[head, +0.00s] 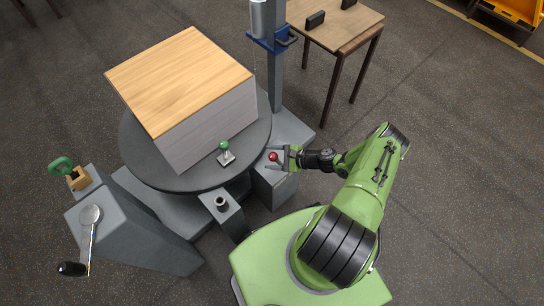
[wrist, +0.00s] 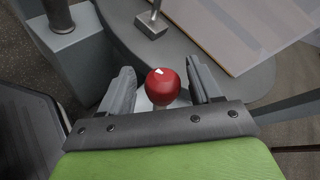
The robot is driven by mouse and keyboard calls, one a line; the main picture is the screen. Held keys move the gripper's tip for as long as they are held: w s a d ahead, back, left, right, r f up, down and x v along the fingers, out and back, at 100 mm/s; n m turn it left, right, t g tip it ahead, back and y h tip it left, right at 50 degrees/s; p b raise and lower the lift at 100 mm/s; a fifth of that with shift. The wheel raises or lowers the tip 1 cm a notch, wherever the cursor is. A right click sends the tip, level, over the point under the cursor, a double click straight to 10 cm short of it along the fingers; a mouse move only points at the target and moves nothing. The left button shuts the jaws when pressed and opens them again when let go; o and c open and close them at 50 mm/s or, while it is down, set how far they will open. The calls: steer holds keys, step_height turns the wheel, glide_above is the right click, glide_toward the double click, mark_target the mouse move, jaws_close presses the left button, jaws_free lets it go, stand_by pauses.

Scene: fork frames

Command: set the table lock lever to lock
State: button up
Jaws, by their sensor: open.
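A lever with a red ball knob (head: 273,156) stands on a grey block beside the round turntable (head: 140,165). No lock marking is readable on it. My gripper (head: 279,158) is at this lever, coming from the right. In the wrist view the red knob (wrist: 163,86) sits between my two open fingers, with a gap visible on each side. The knob hides most of the lever's shaft. A second small lever with a green knob (head: 224,146) stands on the turntable's front rim, apart from my gripper.
A large wood-topped box (head: 180,75) sits on the turntable. A grey post (head: 275,80) with a blue bracket rises behind the red lever. A short grey peg (head: 221,202) stands front left of it. A crank handle (head: 86,240) and green handle (head: 61,165) are at far left.

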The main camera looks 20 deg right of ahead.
steer(key=p+v, duration=0.2)
steer(key=v, duration=1.3)
steer(key=shift+d+r, duration=0.15)
steer(key=shift+r, duration=0.05)
steer(key=w+a+r+n+g+h+p, duration=0.1)
steer(key=a+r+n+g+h+p, duration=0.2)
steer(key=r, duration=0.8)
steer(key=w+a+r+n+g+h+p, duration=0.15)
steer(key=r+n, duration=0.45)
steer(key=r, duration=0.6)
steer(key=w+a+r+n+g+h+p, duration=0.1)
steer(key=a+r+n+g+h+p, duration=0.2)
steer(key=r, duration=0.8)
steer(key=s+a+r+n+t+h+p, duration=0.1)
steer(key=s+a+r+n, duration=0.3)
steer(key=s+r, duration=0.4)
steer(key=s+a+r+n+t+h+p, duration=0.1)
steer(key=s+a+r+n+t+p, duration=0.1)
steer(key=s+r, duration=0.6)
steer(key=a+r+n+t, duration=0.1)
steer(key=a+r+n, duration=0.1)
steer(key=a+r, duration=0.1)
steer(key=shift+s+a+p, duration=0.15)
steer(key=shift+a+p, duration=0.15)
steer(key=shift+a, duration=0.1)
steer(key=shift+h, duration=0.25)
